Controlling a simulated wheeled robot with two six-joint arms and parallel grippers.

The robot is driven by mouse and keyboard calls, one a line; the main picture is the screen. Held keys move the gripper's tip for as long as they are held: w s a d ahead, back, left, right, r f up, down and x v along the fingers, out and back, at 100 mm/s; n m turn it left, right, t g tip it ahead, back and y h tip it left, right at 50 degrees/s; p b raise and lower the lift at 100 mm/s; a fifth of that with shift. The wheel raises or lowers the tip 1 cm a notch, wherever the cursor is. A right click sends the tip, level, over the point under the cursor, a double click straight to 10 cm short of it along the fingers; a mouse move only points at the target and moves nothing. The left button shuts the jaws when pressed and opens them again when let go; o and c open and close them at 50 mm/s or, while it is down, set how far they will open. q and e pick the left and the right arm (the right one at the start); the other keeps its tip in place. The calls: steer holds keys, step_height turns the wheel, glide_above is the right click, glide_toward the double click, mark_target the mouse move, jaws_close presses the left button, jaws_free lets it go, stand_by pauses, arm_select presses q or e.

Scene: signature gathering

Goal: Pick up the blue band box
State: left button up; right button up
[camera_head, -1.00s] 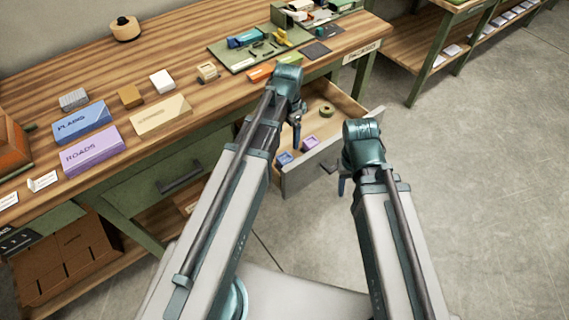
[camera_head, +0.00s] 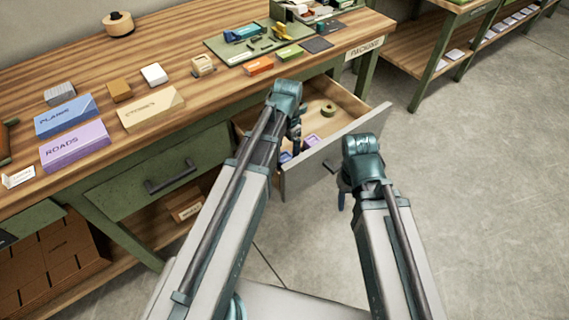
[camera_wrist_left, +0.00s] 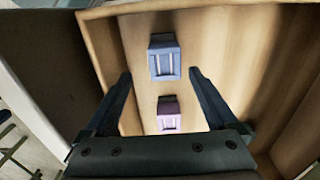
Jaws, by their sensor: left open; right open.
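The blue band box (camera_wrist_left: 164,60) is a small blue box with pale stripes inside the open drawer (camera_head: 350,148). In the head view the blue box (camera_head: 285,157) is partly hidden by my left gripper. A similar purple box (camera_wrist_left: 169,114) lies in the same drawer; it also shows in the head view (camera_head: 311,141). My left gripper (camera_wrist_left: 160,76) is open above the drawer, its fingertips on either side of the blue box in the picture and apart from it. My right gripper (camera_head: 342,197) is open and empty outside the drawer, over the floor.
A roll of tape (camera_head: 328,110) lies in the drawer. The drawer's front panel (camera_head: 318,160) and side walls stand around the boxes. On the bench (camera_head: 210,40) are a blue PLANS box (camera_head: 66,117), a purple ROADS box (camera_head: 75,146) and a green mat (camera_head: 220,47). Floor at right is clear.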

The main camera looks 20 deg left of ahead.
mark_target(285, 157)
arm_select(q)
steer(key=shift+a+f+b, duration=0.2)
steer(key=shift+f+b, duration=1.15)
steer(key=shift+a+f+b, duration=0.2)
steer(key=shift+f+b, duration=1.1)
steer(key=shift+f, duration=0.05)
steer(key=shift+r, duration=0.1)
jaws_close()
steer(key=shift+r, duration=0.1)
step_height(285, 157, up, 10)
steer(key=p, duration=1)
